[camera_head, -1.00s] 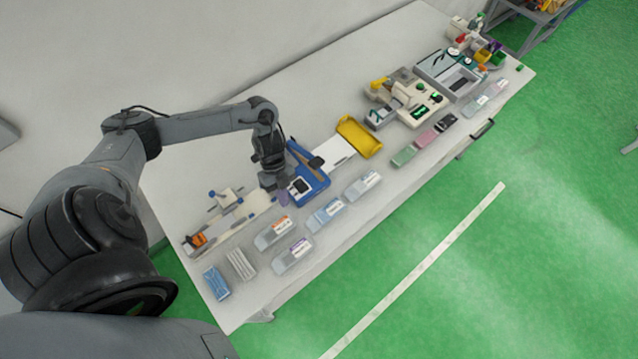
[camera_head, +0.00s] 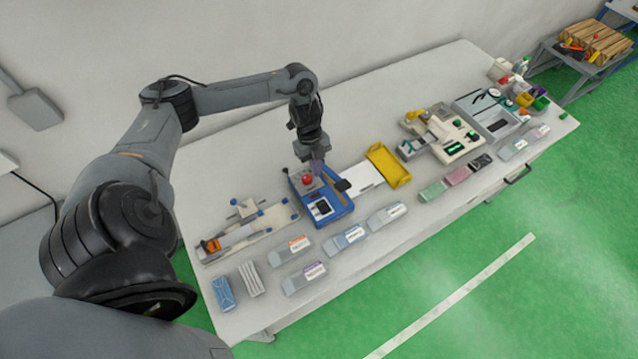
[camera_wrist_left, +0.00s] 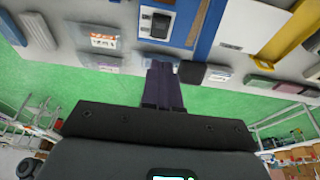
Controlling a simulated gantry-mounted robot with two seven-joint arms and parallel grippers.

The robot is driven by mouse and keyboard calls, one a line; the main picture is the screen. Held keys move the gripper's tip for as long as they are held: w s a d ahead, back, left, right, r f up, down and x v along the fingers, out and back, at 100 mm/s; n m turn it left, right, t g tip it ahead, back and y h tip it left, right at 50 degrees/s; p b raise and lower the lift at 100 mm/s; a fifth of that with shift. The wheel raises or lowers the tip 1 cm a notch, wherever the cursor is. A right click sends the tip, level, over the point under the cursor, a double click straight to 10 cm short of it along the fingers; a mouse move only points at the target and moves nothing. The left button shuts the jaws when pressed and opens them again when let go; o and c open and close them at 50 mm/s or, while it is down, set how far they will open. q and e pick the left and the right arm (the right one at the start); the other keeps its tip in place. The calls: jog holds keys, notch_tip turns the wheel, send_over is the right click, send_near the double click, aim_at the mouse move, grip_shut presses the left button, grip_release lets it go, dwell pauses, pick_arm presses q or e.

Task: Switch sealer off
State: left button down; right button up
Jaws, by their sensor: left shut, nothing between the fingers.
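The blue sealer (camera_head: 334,211) stands on the white table in the head view, with a red button (camera_head: 307,180) at its back left, a dark-framed panel (camera_head: 321,207) and a black part at its right side. My left gripper (camera_head: 317,172) is shut and empty, its purplish fingers over the back of the sealer, just right of the red button. I cannot tell whether they touch it. In the left wrist view the shut fingers (camera_wrist_left: 163,85) point toward the sealer (camera_wrist_left: 203,25), whose panel (camera_wrist_left: 160,22) shows at the top edge. The red button is out of that view.
A yellow tray (camera_head: 389,167) and a white sheet (camera_head: 360,179) lie right of the sealer. A fixture with an orange part (camera_head: 211,246) is to its left. Several labelled packs (camera_head: 345,238) lie in front. A beige machine (camera_head: 446,137) stands further right.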

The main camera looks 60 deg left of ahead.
pick_arm(q)
jog(key=p, duration=0.1)
send_over(321, 202)
notch_tip(321, 202, down, 11)
jog(key=shift+a+f, duration=0.15)
jog(key=shift+f, duration=1)
jog(key=shift+a+f+b, duration=0.2)
jog(key=shift+f+b, duration=0.3)
jog(key=shift+f, duration=0.3)
jog(key=shift+a+r+p, duration=0.15)
jog(key=shift+r+p, duration=0.15)
jog(key=shift+r, duration=0.05)
jog(key=shift+d+r, duration=0.1)
jog(key=shift+d, duration=0.15)
